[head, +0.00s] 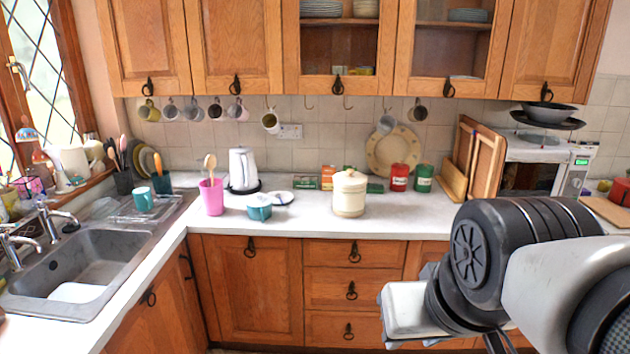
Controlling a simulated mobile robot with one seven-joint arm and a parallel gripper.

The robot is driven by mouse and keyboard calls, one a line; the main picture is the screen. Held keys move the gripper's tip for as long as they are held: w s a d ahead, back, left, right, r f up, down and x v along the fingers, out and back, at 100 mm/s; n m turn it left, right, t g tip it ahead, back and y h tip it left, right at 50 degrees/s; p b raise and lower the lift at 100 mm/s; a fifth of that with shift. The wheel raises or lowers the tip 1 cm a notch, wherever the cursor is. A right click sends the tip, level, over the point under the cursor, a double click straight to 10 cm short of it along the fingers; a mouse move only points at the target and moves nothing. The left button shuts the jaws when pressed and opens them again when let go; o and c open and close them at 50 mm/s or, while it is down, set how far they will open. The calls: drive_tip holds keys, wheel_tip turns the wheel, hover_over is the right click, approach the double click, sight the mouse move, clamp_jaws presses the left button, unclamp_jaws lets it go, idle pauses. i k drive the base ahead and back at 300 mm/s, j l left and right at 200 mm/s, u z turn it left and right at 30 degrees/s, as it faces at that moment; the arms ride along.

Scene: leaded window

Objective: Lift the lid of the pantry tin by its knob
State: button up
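The pantry tin appears to be the cream canister (349,196) on the white worktop, upright, near the middle of the head view. Its cream lid (349,176) is on, with a small knob (348,169) on top. My arm comes in from the lower right, in front of the drawers. A white block at its left end may be part of my gripper, but no fingers show. I cannot tell whether the gripper is open or shut. The arm is well apart from the tin, nearer to me and to its right.
Behind the tin stand small boxes (327,177), a red canister (399,177) and a green canister (423,178). To its left are a teal cup (259,208), a white kettle (243,170) and a pink utensil pot (211,197). Worktop in front is clear. Mugs hang above.

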sight(349, 178)
drive_tip(key=i+j, duration=0.1)
drive_tip(key=i, duration=0.4)
drive_tip(key=i+j, duration=0.1)
drive_tip(key=i, duration=0.35)
drive_tip(key=i+j+z, duration=0.1)
drive_tip(key=i, duration=0.4)
drive_tip(key=i+j, duration=0.15)
drive_tip(key=i, duration=0.3)
drive_tip(key=i+j, duration=0.15)
drive_tip(key=i, duration=0.35)
drive_tip(key=z, duration=0.05)
